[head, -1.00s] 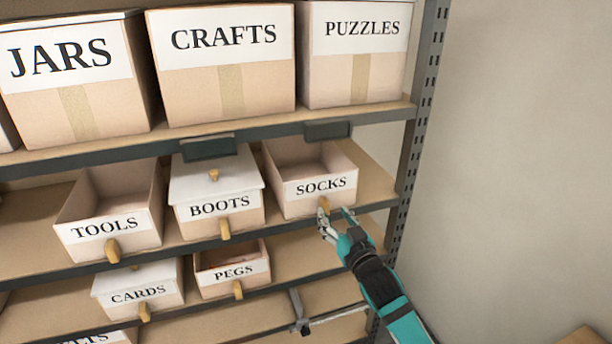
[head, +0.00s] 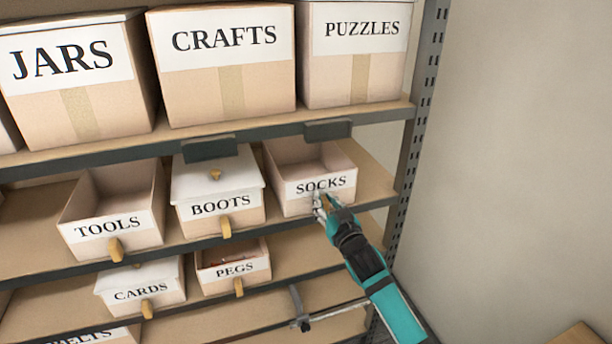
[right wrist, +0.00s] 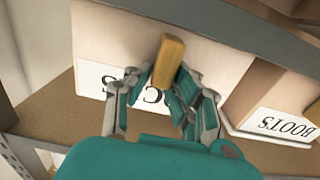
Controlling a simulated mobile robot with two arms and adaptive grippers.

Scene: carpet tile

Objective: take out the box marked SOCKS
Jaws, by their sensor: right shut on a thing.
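The SOCKS box (head: 340,184) is an open-topped cardboard box with a white label, at the right end of the middle shelf in the head view. A wooden handle (right wrist: 169,62) sticks out of its front. My right gripper (head: 322,200) is shut on this handle and covers it in the head view. In the right wrist view the fingers of the gripper (right wrist: 162,85) are on both sides of the handle, and the box front (right wrist: 115,45) with its upside-down label is behind them. The box's contents are not visible. My left gripper is not in view.
The BOOTS box (head: 218,203), lidded, stands close left of SOCKS, with the TOOLS box (head: 108,230) further left. The upper shelf edge (head: 265,132) runs above. A perforated post (head: 418,120) stands at right. PEGS (head: 234,270) and CARDS (head: 140,291) are below.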

